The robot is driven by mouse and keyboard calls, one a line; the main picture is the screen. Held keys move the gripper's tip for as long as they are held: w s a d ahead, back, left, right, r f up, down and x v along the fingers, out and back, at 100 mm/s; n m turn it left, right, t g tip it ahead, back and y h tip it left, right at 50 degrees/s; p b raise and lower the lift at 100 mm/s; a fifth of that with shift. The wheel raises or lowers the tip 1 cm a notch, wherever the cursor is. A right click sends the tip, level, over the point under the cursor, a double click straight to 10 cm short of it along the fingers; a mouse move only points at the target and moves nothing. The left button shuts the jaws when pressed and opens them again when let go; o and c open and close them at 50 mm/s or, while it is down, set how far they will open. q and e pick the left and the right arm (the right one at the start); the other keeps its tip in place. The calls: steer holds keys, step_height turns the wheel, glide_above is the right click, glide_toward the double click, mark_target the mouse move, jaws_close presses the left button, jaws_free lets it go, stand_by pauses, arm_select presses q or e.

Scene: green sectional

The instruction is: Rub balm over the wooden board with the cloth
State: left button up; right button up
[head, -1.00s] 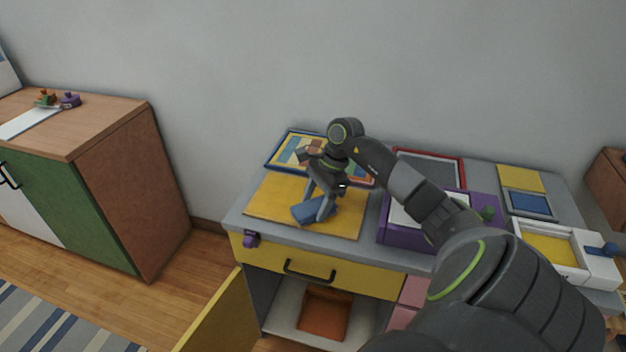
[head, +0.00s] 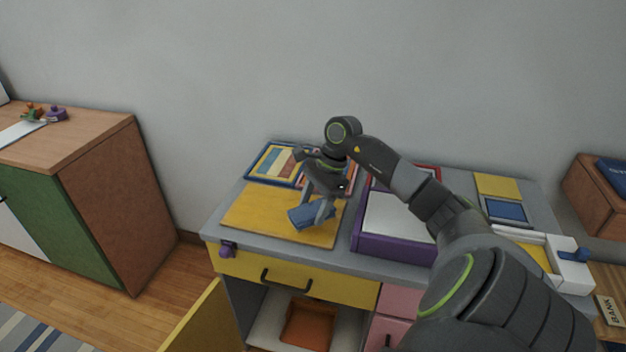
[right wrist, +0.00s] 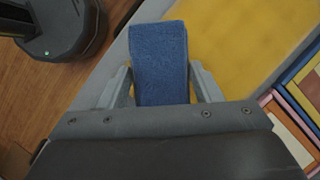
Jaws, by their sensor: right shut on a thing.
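The wooden board (head: 262,212) looks yellow and lies flat on the grey worktop; it also fills the upper right of the right wrist view (right wrist: 225,35). My right gripper (head: 318,215) is shut on a folded blue cloth (head: 303,217). In the right wrist view the cloth (right wrist: 160,60) sits between the two fingers. The cloth is over the right part of the board; I cannot tell whether it touches. No balm can be made out on the board. My left gripper is not in view.
A purple-sided tray (head: 395,244) stands right of the board, partly behind my right arm. Framed pictures (head: 272,163) lie behind the board. A white box (head: 570,275) is at the right. A yellow door (head: 195,325) hangs open below. A wooden cabinet (head: 110,190) stands left.

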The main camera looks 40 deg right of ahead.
steer(key=shift+r+p, duration=0.75)
steer(key=shift+r, duration=1.45)
